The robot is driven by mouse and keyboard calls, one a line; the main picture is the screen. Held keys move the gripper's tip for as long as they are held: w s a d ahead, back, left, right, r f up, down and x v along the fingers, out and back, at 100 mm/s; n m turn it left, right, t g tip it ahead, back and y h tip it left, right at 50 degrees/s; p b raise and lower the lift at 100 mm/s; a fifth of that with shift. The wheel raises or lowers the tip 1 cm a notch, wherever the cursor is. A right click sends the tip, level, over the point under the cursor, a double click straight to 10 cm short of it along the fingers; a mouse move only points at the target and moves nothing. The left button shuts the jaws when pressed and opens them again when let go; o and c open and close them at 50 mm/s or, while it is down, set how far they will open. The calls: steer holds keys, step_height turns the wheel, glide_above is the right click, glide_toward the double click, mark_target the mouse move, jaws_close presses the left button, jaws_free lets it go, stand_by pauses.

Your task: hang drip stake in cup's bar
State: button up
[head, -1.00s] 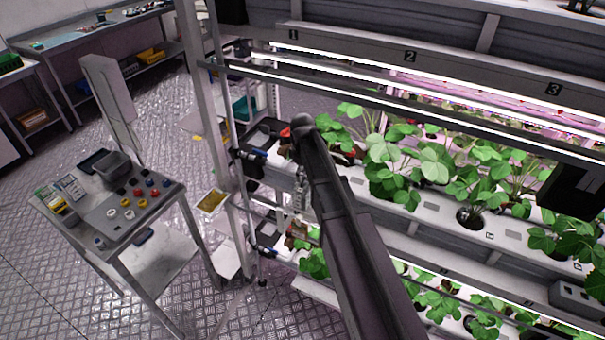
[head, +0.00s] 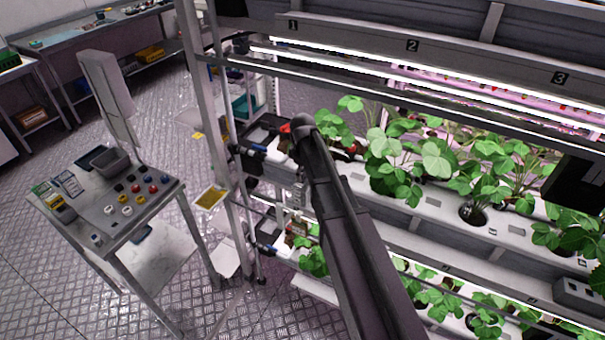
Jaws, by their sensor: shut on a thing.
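My arm (head: 345,225) rises from the bottom of the head view and bends at a dark joint in front of the left end of the rack. My gripper is hidden behind the arm, and what it holds cannot be seen. I cannot make out a drip stake. Leafy green plants (head: 437,158) grow from round openings in the white trough (head: 420,207) to the right of my arm. One dark cup (head: 472,216) shows in its opening. The bar of the cup is too small or hidden to tell.
A metal cart (head: 113,238) with a grey bin (head: 111,161) and several coloured knobs stands at the left. A rack post (head: 210,110) and rails border the plants. A lower plant tier lies beneath. Patterned floor is open around the cart.

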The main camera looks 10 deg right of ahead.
steer(key=shift+f+b, duration=0.6)
steer(key=shift+f, duration=0.05)
steer(key=o, duration=0.9)
steer(key=shift+o, duration=0.5)
steer(key=shift+r, duration=0.25)
steer(key=shift+r+p, duration=2.8)
steer(key=shift+p, duration=0.3)
steer(key=shift+s, duration=0.1)
